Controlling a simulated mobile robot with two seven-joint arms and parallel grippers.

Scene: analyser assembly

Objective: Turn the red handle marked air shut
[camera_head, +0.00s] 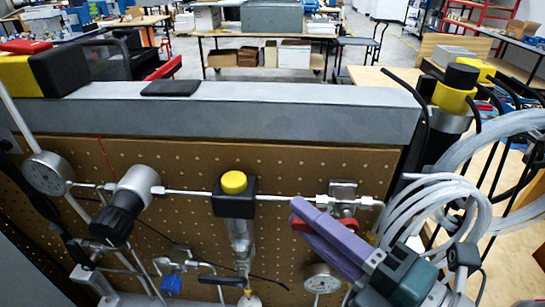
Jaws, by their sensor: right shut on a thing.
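The red handle (348,225) sits under a small metal valve (343,194) at the right end of the horizontal steel pipe on the pegboard panel. Parts of the handle show on both sides of my right gripper's purple fingers. My right gripper (304,214) reaches up from the lower right and is shut on the red handle. The fingers cover the middle of the handle, and no air marking can be read. My left gripper is not in view.
A black regulator with a yellow cap (234,182) stands left of the handle, with a pressure gauge (322,281) below. Coiled clear tubing (430,212) and black cables crowd the right side. A grey beam (250,112) tops the pegboard (290,165).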

